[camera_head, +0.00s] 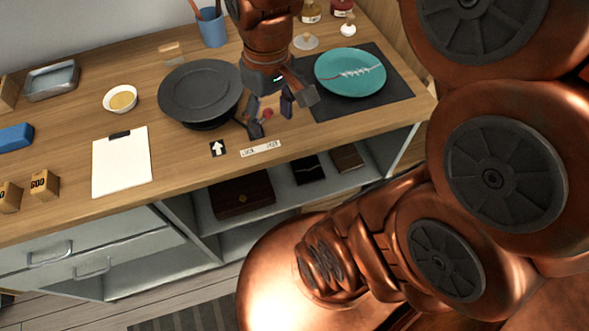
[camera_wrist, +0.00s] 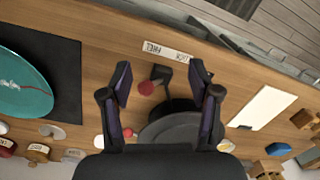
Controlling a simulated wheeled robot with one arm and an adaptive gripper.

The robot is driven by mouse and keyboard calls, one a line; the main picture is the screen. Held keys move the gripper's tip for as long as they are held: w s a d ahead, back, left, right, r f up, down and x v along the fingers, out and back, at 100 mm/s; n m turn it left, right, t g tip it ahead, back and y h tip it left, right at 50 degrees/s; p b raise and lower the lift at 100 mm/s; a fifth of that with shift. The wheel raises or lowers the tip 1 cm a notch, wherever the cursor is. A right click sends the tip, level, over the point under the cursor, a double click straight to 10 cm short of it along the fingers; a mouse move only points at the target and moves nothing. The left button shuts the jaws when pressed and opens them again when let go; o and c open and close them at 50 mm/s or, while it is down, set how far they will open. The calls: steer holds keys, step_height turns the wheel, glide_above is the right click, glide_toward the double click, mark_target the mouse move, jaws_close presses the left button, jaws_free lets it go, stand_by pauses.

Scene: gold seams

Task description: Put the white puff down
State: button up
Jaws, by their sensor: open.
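My gripper (camera_head: 272,117) is open, low over the front of the bench between the dark round turntable (camera_head: 201,91) and the teal plate (camera_head: 350,72). Nothing is held between its fingers, which also show apart in the wrist view (camera_wrist: 160,75). A small white rounded thing, likely the white puff (camera_head: 348,30), rests on the bench behind the teal plate, away from my gripper. A pale round piece (camera_head: 305,41) lies to its left; I cannot tell exactly what it is. A red knob (camera_wrist: 146,88) shows between my fingers, apparently at the turntable's side.
The teal plate has a pale-stitched red seam and lies on a dark mat (camera_head: 392,97). A blue cup (camera_head: 211,28), white bowl (camera_head: 120,99), clipboard (camera_head: 121,163) and label strip (camera_head: 260,149) are on the bench. Open shelves (camera_head: 240,236) lie below its front edge.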

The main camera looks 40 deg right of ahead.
steer(key=s+a+f, duration=0.1)
steer(key=s+f, duration=0.1)
steer(key=s, duration=0.3)
steer(key=s+a+f+g, duration=0.1)
steer(key=s+f, duration=0.1)
steer(key=s, duration=0.3)
steer(key=shift+s+a+m+h, duration=0.3)
steer(key=shift+a+m+h, duration=0.05)
steer(key=shift+m+h, duration=0.05)
